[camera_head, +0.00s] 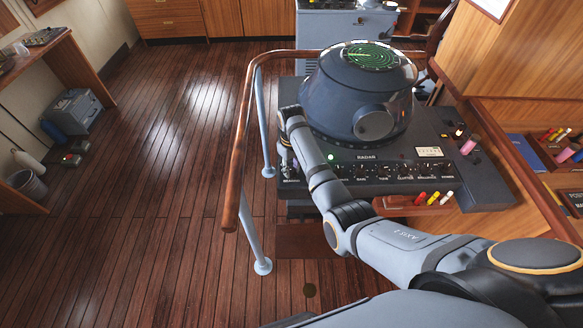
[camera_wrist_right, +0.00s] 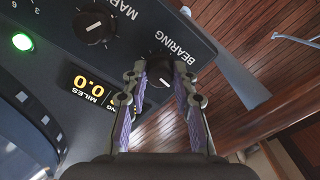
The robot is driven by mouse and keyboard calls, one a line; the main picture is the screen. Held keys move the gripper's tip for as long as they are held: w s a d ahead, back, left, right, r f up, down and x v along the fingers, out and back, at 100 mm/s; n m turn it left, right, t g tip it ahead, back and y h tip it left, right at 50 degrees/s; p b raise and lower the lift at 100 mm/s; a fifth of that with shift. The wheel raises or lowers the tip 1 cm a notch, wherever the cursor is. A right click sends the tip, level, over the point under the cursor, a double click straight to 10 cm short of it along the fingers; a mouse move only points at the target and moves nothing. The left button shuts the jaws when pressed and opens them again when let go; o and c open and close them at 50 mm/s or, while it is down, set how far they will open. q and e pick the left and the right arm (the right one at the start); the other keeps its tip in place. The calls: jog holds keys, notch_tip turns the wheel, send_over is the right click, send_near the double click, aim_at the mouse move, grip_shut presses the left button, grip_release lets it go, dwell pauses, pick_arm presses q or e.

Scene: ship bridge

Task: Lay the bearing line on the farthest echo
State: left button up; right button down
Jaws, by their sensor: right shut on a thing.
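The radar console has a round green screen (camera_head: 370,57) on top of its dark housing, with a bright line and small echoes too small to tell apart. The bearing knob (camera_wrist_right: 160,67), black with a white mark, sits at the console's left front corner beside its BEARING label. My right gripper (camera_wrist_right: 164,84) is shut on this knob, one finger on each side; in the head view the gripper (camera_head: 287,170) is partly hidden by its own arm. An orange readout (camera_wrist_right: 88,84) shows 0.0 miles; the readout beside it is mostly hidden by a finger. My left gripper is out of view.
The marker knob (camera_wrist_right: 94,27) stands close to the bearing knob, near a lit green lamp (camera_wrist_right: 22,41). A wooden handrail (camera_head: 240,150) runs along the console's left side. Coloured pens (camera_head: 433,198) lie at the front.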

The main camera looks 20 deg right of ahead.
aim_at(292, 169)
jog(key=n, duration=0.3)
jog(key=shift+w+r+n, duration=0.1)
jog(key=shift+n, duration=2.1)
jog(key=c, duration=1.1)
grip_release()
jog(key=shift+o, duration=0.2)
notch_tip(292, 169, up, 12)
